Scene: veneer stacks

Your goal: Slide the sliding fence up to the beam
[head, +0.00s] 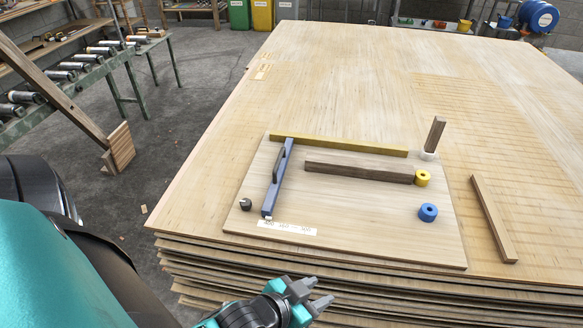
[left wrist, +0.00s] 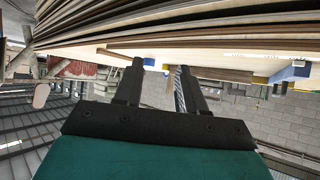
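The sliding fence (head: 279,178) is a blue bar with a dark handle (head: 278,165), lying on a thin wooden board (head: 350,215). Its far end meets a yellow rail (head: 338,145). The beam (head: 358,172), a dark brown strip, lies to its right, with a narrow gap between them. The beam's right end is at a yellow round stop (head: 422,178). My left gripper (head: 316,292) is in front of the stack's near edge, below the board and apart from the fence. Its fingers stand apart and empty in the left wrist view (left wrist: 160,75). My right gripper is not in view.
A dark knob (head: 245,204), a marked label strip (head: 287,228) and a blue round piece (head: 428,212) are on the board. A wooden block stands in a white holder (head: 429,155). A loose brown strip (head: 493,218) lies at right. The stack behind is mostly clear.

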